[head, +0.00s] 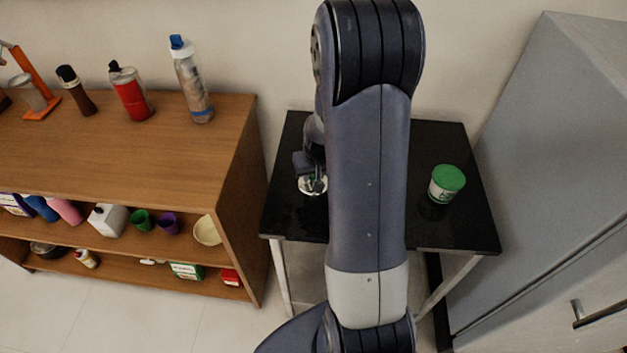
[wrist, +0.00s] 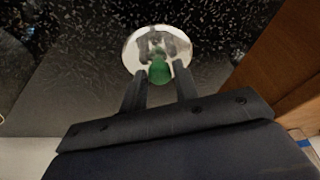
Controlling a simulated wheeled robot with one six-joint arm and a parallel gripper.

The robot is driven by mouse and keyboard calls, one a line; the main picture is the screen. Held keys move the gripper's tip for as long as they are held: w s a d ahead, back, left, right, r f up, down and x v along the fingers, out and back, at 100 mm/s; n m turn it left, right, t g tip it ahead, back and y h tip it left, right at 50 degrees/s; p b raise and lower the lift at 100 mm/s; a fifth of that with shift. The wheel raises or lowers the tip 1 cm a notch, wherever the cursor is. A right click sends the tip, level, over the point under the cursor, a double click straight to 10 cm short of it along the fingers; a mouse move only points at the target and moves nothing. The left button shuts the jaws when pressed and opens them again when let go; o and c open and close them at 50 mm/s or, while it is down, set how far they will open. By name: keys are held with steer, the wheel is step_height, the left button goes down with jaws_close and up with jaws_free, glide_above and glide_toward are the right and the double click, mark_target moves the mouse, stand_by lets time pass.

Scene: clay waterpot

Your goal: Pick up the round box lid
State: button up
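The round box lid (wrist: 133,55) looks like a shiny, mirror-like disc with a small green knob (wrist: 159,72). It lies on the black table top, and its surface reflects my gripper. My gripper (wrist: 160,76) is open, its two fingers pointing at the lid, with the green knob between the fingertips in the wrist view. I cannot tell whether the fingers touch it. In the head view the lid (head: 308,188) shows only in part, under my gripper (head: 317,184) and left of my arm, which hides much of the table's middle.
A white tub with a green top (head: 446,184) stands at the right of the black table (head: 450,225). A wooden shelf (head: 130,150) with bottles and cups stands close on the left. A grey cabinet (head: 550,150) stands on the right.

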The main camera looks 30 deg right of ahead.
jaws_close()
steer(key=shift+r, duration=0.1)
